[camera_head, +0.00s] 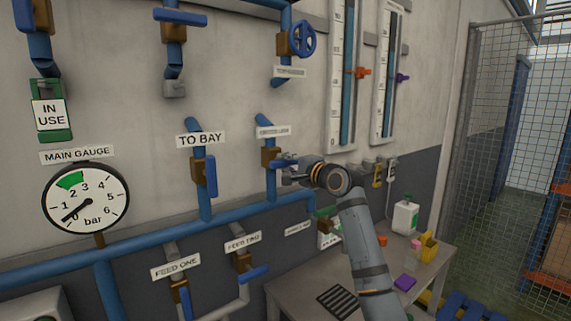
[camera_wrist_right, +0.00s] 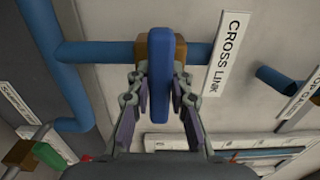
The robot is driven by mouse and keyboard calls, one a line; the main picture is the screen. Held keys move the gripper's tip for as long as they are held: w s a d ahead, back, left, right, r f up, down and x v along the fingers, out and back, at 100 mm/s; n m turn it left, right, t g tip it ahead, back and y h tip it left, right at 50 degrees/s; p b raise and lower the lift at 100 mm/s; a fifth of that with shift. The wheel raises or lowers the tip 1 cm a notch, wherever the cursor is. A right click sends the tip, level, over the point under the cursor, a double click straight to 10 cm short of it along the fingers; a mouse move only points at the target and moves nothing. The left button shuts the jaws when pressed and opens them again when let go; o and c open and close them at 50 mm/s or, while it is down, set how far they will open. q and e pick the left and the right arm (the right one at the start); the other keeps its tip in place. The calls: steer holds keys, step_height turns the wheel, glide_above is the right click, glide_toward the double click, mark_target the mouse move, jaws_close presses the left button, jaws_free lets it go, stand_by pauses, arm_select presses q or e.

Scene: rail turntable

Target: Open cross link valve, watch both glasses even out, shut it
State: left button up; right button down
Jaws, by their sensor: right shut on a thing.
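The cross link valve has a brown body (camera_head: 268,156) and a blue lever handle (camera_wrist_right: 160,75) on a vertical blue pipe, under its label (camera_head: 273,132). The handle lies across its pipe in the right wrist view. My right gripper (camera_head: 290,172) is shut on this handle, with a finger on each side in the wrist view (camera_wrist_right: 160,98). Two tall sight glasses, a left one (camera_head: 345,85) and a right one (camera_head: 387,80), hang at the upper right with blue columns. My left gripper is out of view.
The To Bay valve (camera_head: 210,175) is close to the left, its handle along its pipe. The feed valves (camera_head: 250,272) lie below. The main gauge (camera_head: 86,198) reads low. A table (camera_head: 290,290) with small items stands below my right arm, and a mesh fence (camera_head: 500,130) at the right.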

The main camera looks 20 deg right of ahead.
steer(key=shift+n, duration=0.4)
steer(key=n, duration=0.3)
steer(key=shift+f, duration=0.1)
steer(key=n, duration=0.3)
steer(key=shift+n+b, duration=0.4)
steer(key=n, duration=0.4)
steer(key=shift+b, duration=0.4)
steer(key=shift+n+b, duration=0.3)
steer(key=shift+n, duration=1.7)
steer(key=c, duration=1.2)
jaws_free()
